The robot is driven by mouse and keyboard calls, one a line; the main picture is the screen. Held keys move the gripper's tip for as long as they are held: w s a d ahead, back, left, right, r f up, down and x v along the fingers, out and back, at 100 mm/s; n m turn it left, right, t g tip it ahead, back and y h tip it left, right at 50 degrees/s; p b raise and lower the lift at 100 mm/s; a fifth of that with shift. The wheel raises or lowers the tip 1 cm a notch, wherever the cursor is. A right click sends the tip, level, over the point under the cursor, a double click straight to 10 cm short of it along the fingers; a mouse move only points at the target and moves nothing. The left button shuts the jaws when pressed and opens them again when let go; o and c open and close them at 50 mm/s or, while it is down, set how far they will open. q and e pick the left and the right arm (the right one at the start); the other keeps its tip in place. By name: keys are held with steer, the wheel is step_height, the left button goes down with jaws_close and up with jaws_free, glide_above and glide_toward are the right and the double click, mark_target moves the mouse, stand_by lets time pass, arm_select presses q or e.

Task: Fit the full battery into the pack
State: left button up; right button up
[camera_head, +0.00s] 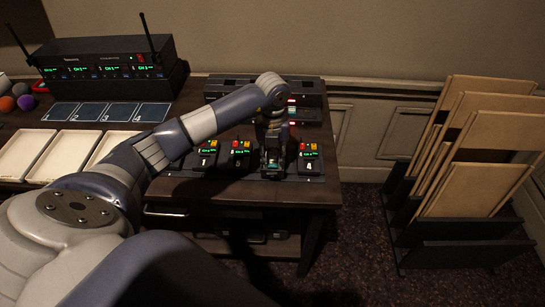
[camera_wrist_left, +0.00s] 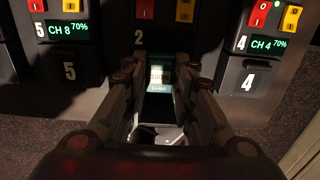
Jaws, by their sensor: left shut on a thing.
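My left gripper (camera_head: 271,168) points down at the front row of packs on the desk. In the left wrist view its two fingers (camera_wrist_left: 163,72) are shut on the battery (camera_wrist_left: 160,78), a small piece with a lit white and teal label. The label's print is too small to read surely. The battery is in line with the pack marked 2 (camera_wrist_left: 165,30), at its lower front. The fingers hide much of that pack, and I cannot tell how far the battery is inside. My right gripper is not in view.
Pack 5 (camera_wrist_left: 68,70) and pack 4 (camera_wrist_left: 248,80) stand close on either side. Pack 1 (camera_head: 208,155) is further left. White trays (camera_head: 70,153), numbered cards (camera_head: 90,112) and a receiver rack (camera_head: 105,70) occupy the desk's left. A panel rack (camera_head: 455,240) stands at right.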

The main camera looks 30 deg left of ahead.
arm_select(q)
steer(key=shift+s+d+f, duration=0.25)
steer(key=shift+s+f, duration=0.15)
steer(key=shift+f, duration=0.3)
steer(key=o, duration=0.9)
steer(key=shift+w+a+f, duration=0.1)
steer(key=shift+w+f, duration=0.1)
steer(key=shift+w, duration=0.1)
steer(key=shift+r, duration=0.1)
steer(key=shift+r, duration=0.15)
steer(key=o, duration=0.4)
steer(key=shift+a+r, duration=0.1)
steer(key=shift+o, duration=0.2)
steer(key=shift+w, duration=0.1)
